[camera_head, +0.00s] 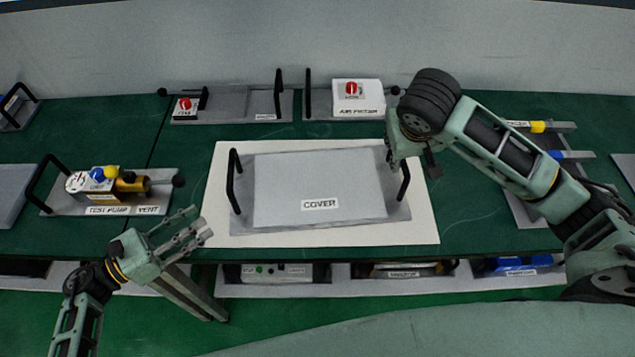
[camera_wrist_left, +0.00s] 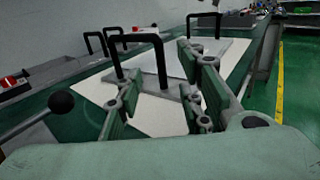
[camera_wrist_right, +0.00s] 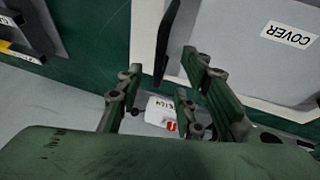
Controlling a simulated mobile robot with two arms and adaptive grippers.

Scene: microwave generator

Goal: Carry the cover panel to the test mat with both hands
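The cover panel (camera_head: 285,190), a grey plate labelled COVER with a black upright handle at each end, lies flat on a white mat (camera_head: 420,225) on the green table. No label on the mat is visible. My left gripper (camera_head: 200,228) is open and empty, left of and in front of the panel, near the table's front edge. It is apart from the left handle (camera_head: 234,180), which stands ahead between the fingers in the left wrist view (camera_wrist_left: 146,62). My right gripper (camera_head: 394,160) is at the right handle (camera_head: 405,180); its fingers are apart with the handle between them in the right wrist view (camera_wrist_right: 164,50). Contact is unclear.
The test pump tray (camera_head: 60,208) with a black handle and ball knob stands left of the mat. Two more handled trays (camera_head: 240,105) (camera_head: 315,110) stand behind it. Labelled units (camera_head: 270,273) sit on a shelf below the front edge.

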